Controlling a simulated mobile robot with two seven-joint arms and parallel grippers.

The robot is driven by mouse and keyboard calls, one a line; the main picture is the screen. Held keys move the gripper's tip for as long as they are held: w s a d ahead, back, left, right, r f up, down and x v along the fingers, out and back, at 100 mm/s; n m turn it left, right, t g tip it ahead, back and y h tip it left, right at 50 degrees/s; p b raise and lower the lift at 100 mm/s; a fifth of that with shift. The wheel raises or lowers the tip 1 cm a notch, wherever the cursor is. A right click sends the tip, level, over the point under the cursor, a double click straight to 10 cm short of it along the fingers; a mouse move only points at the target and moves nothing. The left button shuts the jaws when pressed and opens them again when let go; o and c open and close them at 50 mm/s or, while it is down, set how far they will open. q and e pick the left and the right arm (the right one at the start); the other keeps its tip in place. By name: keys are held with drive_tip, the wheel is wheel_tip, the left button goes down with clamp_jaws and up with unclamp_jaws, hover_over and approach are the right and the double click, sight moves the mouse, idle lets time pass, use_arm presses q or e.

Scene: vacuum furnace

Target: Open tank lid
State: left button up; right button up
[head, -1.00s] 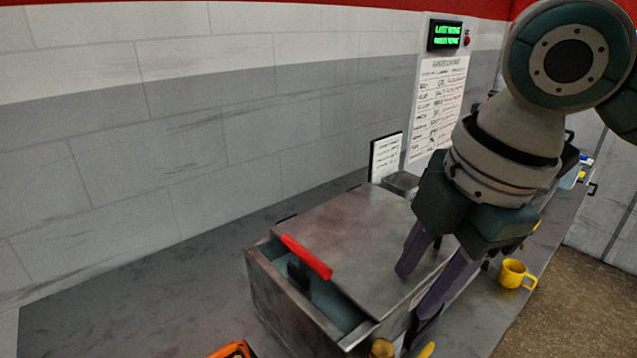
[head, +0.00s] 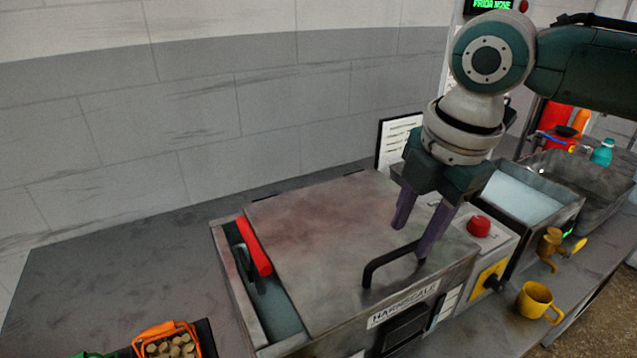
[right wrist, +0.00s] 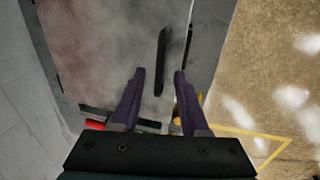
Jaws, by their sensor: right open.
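The metal tank (head: 395,316) stands on the counter with a flat, stained grey lid (head: 330,245) on top. A black bar handle (head: 376,268) is on the lid near its front edge; it also shows in the right wrist view (right wrist: 161,62). A strip along the tank's left side shows a teal inside, with a red bar (head: 254,246) along the lid's left edge. My right gripper (head: 411,240) is open and empty, pointing down above the lid by the handle. In the right wrist view the handle lies ahead between its purple fingers. My left gripper is not in view.
A red button (head: 478,226) and an open basin (head: 520,195) are right of the tank. A yellow mug (head: 537,302) stands at the counter's front right. An orange carrier (head: 170,340) is at lower left. The counter left of the tank is mostly clear.

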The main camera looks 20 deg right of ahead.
drive_tip(key=shift+w+f, duration=0.25)
drive_tip(key=shift+f, duration=1)
clamp_jaws()
idle(0.5)
